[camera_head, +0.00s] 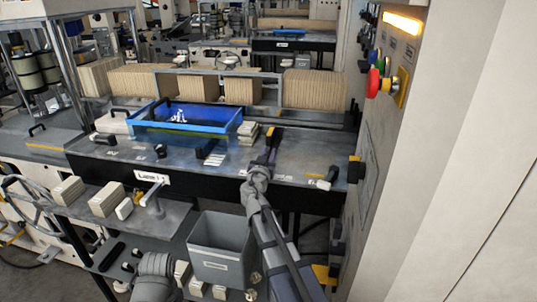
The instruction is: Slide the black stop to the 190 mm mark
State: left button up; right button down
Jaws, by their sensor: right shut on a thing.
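My right gripper (272,143) reaches over the dark metal table (225,172) from the bottom middle. Its dark fingers are shut on a small dark piece, which I take to be the black stop; the fingers hide most of it. Pale printed marks run along the table's front strip beside the gripper, too small to read, so the 190 mm mark cannot be picked out. My left arm shows as a grey wrist at the bottom, left of middle; its fingers cannot be made out clearly.
A blue tray (184,127) stands on the table left of the gripper. A small black knob (160,151) and pale stacked blocks (248,133) are nearby. A grey bin (221,262) sits below the table. A cabinet with a red button (373,83) rises at the right.

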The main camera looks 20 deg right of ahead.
jog(key=s+d, duration=0.4)
jog(key=d, duration=0.1)
jog(key=shift+s+d, duration=0.2)
jog(key=shift+d, duration=0.15)
jog(key=shift+w, duration=0.1)
jog(key=c, duration=0.7)
grip_release()
jog(key=v, duration=0.8)
